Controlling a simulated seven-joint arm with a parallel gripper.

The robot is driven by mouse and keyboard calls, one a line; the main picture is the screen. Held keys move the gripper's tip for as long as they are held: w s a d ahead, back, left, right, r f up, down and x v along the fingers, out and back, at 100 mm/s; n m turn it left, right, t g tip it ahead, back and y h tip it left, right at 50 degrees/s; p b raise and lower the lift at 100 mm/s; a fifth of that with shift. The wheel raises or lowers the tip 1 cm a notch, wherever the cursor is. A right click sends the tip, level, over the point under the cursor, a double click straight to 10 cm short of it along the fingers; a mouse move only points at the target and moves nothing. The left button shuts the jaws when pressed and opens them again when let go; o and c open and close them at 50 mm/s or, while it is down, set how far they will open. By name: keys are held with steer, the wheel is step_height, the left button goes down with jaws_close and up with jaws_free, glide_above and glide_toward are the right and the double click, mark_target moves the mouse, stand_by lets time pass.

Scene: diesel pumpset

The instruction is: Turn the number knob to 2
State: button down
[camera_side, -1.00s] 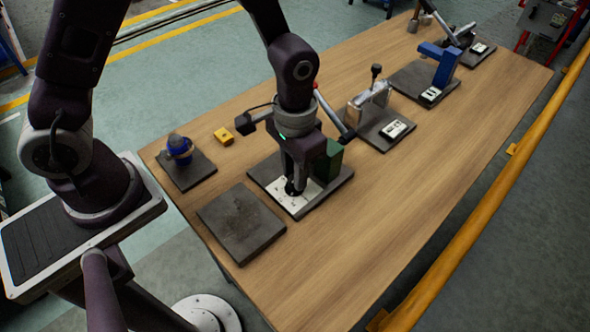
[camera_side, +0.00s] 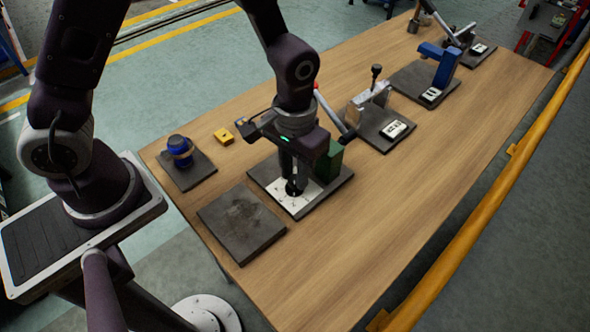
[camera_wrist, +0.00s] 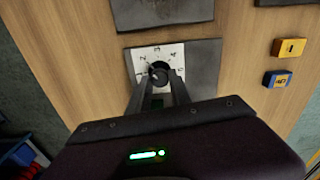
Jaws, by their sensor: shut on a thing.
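The number knob (camera_wrist: 159,72) is a round black dial on a white plate (camera_wrist: 143,57) with printed numbers around it. The plate sits on a dark grey base board (camera_wrist: 204,55). My gripper (camera_wrist: 160,84) is shut on the knob, a finger on either side of it. A light pointer mark shows at the knob's upper left in the wrist view; the number it points at is too small to read surely. In the side view the plate (camera_side: 287,199) lies under my gripper (camera_side: 293,188), which hides most of the knob. A green block (camera_side: 330,161) stands behind my gripper on the same board.
An empty dark board (camera_side: 242,224) lies in front, and a board with a blue round device (camera_side: 180,150) is at the left. A yellow block (camera_side: 224,136) lies nearby. A metal lever device (camera_side: 370,105) and a blue device (camera_side: 442,63) stand farther right.

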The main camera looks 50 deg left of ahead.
steer(key=c, duration=1.2)
jaws_free()
steer(key=shift+o, duration=0.2)
step_height(320, 180, up, 7)
steer(key=shift+r, duration=0.1)
step_height(320, 180, up, 10)
steer(key=t, duration=0.2)
glide_above(295, 178)
steer(key=s+a, duration=0.4)
steer(key=s+a+r+m+t, duration=0.1)
steer(key=s+a+r+t, duration=0.2)
steer(key=s+a+r, duration=0.3)
steer(key=s, duration=0.4)
steer(key=shift+s+t, duration=0.3)
